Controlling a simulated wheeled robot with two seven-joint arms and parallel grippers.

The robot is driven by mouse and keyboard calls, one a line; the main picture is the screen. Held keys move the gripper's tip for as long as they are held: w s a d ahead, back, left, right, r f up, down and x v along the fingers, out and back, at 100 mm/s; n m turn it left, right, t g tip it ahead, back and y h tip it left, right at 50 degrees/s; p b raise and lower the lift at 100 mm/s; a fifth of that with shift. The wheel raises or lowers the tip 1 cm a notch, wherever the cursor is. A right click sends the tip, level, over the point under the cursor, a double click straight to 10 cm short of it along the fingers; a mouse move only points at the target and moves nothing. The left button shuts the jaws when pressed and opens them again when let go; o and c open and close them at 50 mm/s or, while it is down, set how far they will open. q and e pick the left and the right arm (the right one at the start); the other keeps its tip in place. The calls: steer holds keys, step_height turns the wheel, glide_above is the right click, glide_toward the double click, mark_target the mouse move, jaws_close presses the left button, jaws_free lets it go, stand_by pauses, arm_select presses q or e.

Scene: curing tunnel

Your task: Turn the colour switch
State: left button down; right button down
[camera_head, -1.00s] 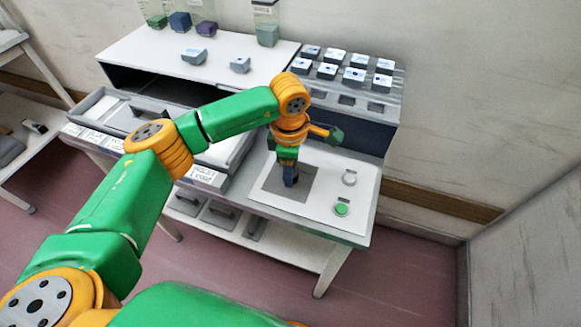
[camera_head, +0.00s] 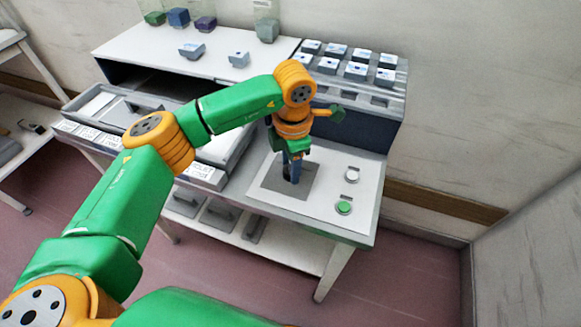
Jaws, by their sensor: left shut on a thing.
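My left gripper (camera_head: 292,174) points down over a grey square plate (camera_head: 268,185) on the white panel (camera_head: 329,208). It is shut on a small dark thing at the plate, which looks like the colour switch; the fingers mostly hide it, so its angle cannot be read. Right of the plate, on the panel, are a pale round knob or button (camera_head: 352,175) and a green round button (camera_head: 344,207). My right gripper is not in view.
A rack (camera_head: 400,90) with several white-topped grey blocks stands behind the panel. A tray (camera_head: 224,158) is left of my gripper. Wall lies close on the right.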

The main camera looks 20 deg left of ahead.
arm_select(q)
steer(key=shift+n+b, duration=0.55)
steer(key=shift+n, duration=1.25)
steer(key=shift+c, duration=1.9)
jaws_free()
steer(key=shift+d, duration=0.1)
steer(key=r, duration=0.3)
steer(key=r+b, duration=0.1)
steer(key=r, duration=0.3)
steer(key=shift+s+d+r, duration=0.1)
steer(key=shift+s+d, duration=0.05)
steer(key=shift+d, duration=0.05)
